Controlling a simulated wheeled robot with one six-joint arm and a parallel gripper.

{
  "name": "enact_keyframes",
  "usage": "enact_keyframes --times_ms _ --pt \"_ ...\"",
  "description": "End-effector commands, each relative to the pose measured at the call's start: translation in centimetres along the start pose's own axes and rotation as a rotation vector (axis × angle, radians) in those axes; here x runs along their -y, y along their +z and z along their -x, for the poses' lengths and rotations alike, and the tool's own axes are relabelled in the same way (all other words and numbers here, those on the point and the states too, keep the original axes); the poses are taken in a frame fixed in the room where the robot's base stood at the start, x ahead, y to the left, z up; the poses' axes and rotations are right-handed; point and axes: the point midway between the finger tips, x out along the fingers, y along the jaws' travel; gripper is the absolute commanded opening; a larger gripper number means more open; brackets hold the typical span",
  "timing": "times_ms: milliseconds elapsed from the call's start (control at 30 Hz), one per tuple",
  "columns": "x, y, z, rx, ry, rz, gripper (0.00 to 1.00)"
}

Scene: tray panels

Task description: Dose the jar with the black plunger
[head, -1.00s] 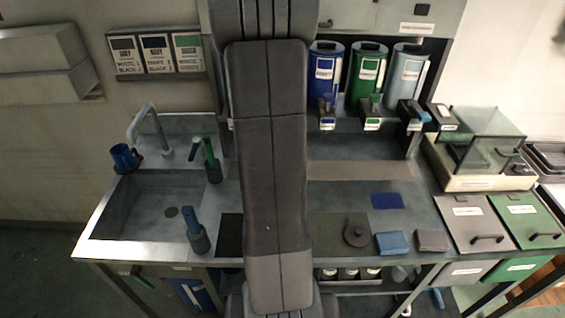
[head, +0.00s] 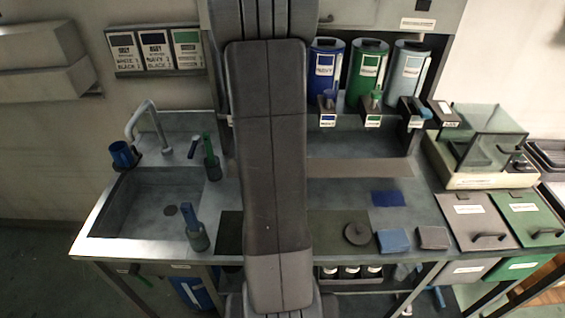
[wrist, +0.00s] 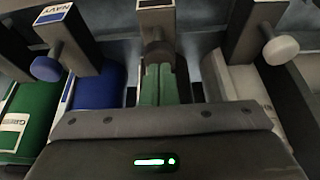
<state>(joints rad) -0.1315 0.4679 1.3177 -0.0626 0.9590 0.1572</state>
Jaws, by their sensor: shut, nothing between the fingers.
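The black plunger (wrist: 155,46) is the dark knob in the middle of the wrist view, on a bracket between the navy and white ones. My gripper (wrist: 161,68) is shut and empty, its two fingertips together just below the plunger in the picture. I cannot tell if they touch it. In the head view, my arm hides the gripper and the black dispenser. I cannot make out the jar under the dispenser in either view.
The navy plunger (wrist: 46,68) and white plunger (wrist: 281,50) flank the black one closely. In the head view, navy (head: 326,72), green (head: 368,75) and pale (head: 405,75) canisters stand right of my arm. A sink (head: 160,205) is at left, a glass-sided box (head: 485,135) at right.

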Motion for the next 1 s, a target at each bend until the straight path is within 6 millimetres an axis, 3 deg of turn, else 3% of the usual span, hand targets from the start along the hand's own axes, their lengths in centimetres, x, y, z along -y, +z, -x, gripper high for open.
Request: enact_keyframes --times_ms 633,1000 --pt "0.0 1.1 -2.4 0.005 0.0 0.0 0.0" --pt "0.0 0.9 -1.9 0.007 0.0 0.0 0.0"
